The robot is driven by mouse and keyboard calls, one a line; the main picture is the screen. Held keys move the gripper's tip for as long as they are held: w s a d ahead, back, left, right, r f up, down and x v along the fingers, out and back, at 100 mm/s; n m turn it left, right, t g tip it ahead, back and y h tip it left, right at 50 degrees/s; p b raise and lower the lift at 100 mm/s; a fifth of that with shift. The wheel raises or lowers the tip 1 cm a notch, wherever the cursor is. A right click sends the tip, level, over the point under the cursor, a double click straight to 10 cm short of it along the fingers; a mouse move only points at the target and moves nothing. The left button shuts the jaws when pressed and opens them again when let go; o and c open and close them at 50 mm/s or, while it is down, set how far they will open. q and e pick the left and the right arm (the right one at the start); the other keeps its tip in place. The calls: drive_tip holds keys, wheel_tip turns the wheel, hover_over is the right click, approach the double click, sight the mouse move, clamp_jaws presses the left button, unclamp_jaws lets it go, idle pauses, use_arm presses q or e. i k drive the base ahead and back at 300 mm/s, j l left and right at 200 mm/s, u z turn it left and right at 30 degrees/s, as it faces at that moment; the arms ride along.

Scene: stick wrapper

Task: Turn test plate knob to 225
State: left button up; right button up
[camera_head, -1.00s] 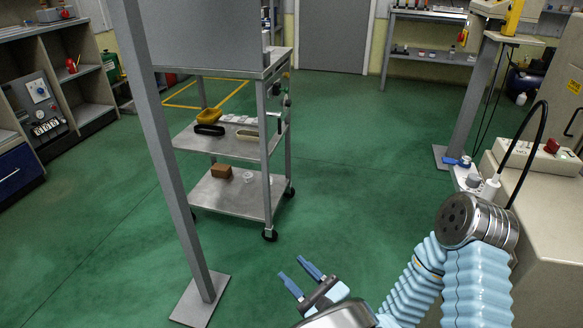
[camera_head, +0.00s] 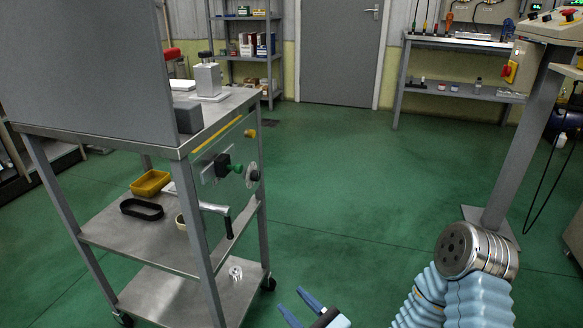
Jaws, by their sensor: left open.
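A clear upright test plate (camera_head: 226,150) is fixed along the right side of a metal cart. It carries a round dark knob with a pale rim (camera_head: 253,175), a green knob (camera_head: 237,168) in a black block and a small yellow knob (camera_head: 250,133). No scale or number is readable at this distance. My left gripper (camera_head: 293,307) is at the bottom edge, in front of the cart and well apart from the plate. Its two blue fingers are spread and empty. My right gripper is not in view.
The metal cart (camera_head: 150,205) has a large grey panel (camera_head: 85,60) on top and yellow and black trays (camera_head: 150,183) on its middle shelf. The green floor (camera_head: 370,200) right of it is clear. A grey post (camera_head: 520,145) stands at the right, and a workbench (camera_head: 455,43) behind.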

sight(256, 175)
drive_tip(key=i+l+z, duration=0.1)
drive_tip(key=i, duration=0.3)
drive_tip(key=i+l+z, duration=0.1)
drive_tip(key=i, duration=0.3)
drive_tip(key=i+l+z, duration=0.1)
drive_tip(key=i+l, duration=0.15)
drive_tip(key=i, duration=0.15)
drive_tip(key=i+l+u, duration=0.45)
drive_tip(key=k+j, duration=0.05)
